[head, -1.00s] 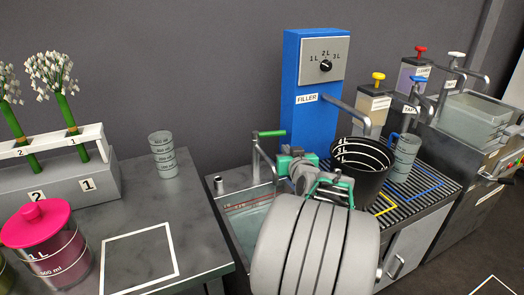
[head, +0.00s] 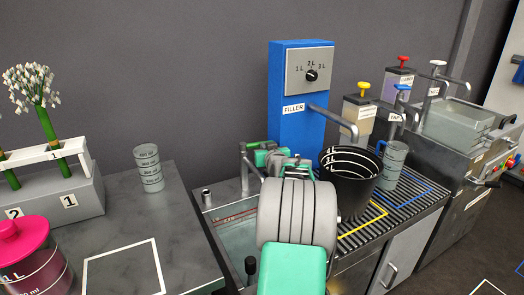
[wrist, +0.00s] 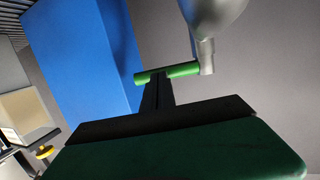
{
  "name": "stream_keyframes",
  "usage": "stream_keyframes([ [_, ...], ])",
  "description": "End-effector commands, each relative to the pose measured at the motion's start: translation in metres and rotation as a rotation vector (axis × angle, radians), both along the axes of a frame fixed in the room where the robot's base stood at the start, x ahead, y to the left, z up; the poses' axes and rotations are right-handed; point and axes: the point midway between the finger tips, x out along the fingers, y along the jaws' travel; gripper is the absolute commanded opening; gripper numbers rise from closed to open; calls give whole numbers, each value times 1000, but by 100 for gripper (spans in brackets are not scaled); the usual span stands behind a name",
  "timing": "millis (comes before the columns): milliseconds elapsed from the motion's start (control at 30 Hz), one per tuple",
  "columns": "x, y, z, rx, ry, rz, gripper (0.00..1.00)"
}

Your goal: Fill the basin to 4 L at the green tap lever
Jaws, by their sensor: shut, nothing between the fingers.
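The green tap lever (wrist: 183,70) shows in the wrist view as a short green bar at the tap's metal post. My gripper (wrist: 156,80) is shut and empty. Its dark fingertips overlap the lever's left part in the picture; I cannot tell whether they touch it. In the head view, my gripper (head: 270,157) is beside the tap post (head: 243,168), and my arm hides most of the lever. The basin (head: 232,232) below holds pale water with a red-marked scale (head: 232,218) on its far wall. The marks are too small to read, and my arm covers its right part.
A blue filler (head: 293,128) with a dial stands behind. A black bucket (head: 350,190) and a grey measuring cup (head: 394,165) stand on the ribbed rack right of my arm. A side table (head: 190,232) with a clear beaker (head: 148,168) lies left.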

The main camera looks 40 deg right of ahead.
Motion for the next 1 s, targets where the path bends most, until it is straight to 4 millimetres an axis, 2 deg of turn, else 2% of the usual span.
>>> stream_keyframes([
  [267, 1, -1, -2, 0, 0, 1, 0],
  [400, 9, -12, -7, 0, 0, 1, 0],
  [533, 15, -19, -2, -1, 0, 1, 0],
  [800, 18, -17, 2, -3, -3, 3, 0],
  [1000, 5, -11, 5, -5, -5, 3, 0],
])
